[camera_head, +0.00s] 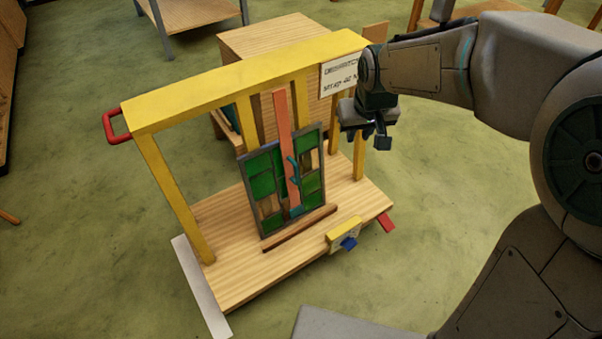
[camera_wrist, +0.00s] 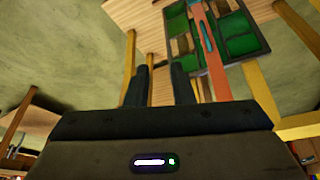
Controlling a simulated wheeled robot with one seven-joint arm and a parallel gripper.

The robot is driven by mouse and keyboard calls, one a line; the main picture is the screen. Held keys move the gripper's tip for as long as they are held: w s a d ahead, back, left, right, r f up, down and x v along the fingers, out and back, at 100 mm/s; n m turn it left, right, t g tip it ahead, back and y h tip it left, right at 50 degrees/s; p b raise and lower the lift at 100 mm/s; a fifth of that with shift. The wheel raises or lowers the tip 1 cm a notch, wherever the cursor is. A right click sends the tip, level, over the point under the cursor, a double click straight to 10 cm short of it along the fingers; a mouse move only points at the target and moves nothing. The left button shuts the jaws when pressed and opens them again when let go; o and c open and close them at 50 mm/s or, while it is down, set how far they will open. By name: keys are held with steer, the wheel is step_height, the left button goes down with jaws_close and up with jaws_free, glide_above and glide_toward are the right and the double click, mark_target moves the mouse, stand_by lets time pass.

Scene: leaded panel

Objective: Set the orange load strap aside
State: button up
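The orange load strap (camera_head: 284,130) runs upright down the front of the leaded panel (camera_head: 262,184), from near the yellow top beam to the panel's lower part. The panel has green and tan panes in a dark frame and stands on the wooden base. The strap also shows in the wrist view (camera_wrist: 208,45), crossing the panel. A blue-teal piece (camera_head: 293,172) lies against the strap. My gripper (camera_head: 368,133) is to the right of the strap, apart from it, near the frame's right posts. In the wrist view its two dark fingers (camera_wrist: 159,70) are apart with nothing between them.
A yellow frame (camera_head: 235,82) with a red handle (camera_head: 117,125) spans the wooden base (camera_head: 240,270). A white sign (camera_head: 340,76) hangs near my wrist. A yellow block with a blue knob (camera_head: 348,243) sits at the base's front edge. A wooden crate (camera_head: 270,40) stands behind.

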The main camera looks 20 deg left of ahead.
mark_target(295, 172)
steer(key=w+a+f+n+b, duration=0.1)
steer(key=w+a+f+b, duration=0.2)
steer(key=f, duration=0.6)
steer(key=w+a+f+b, duration=0.3)
steer(key=a+f+b, duration=0.3)
steer(key=a+f, duration=0.2)
steer(key=w+a+f+n+y+b, duration=0.1)
steer(key=a+f+b, duration=0.4)
steer(key=f, duration=0.7)
steer(key=shift+w+a+n, duration=0.3)
steer(key=shift+w+a, duration=0.3)
steer(key=shift+w, duration=0.3)
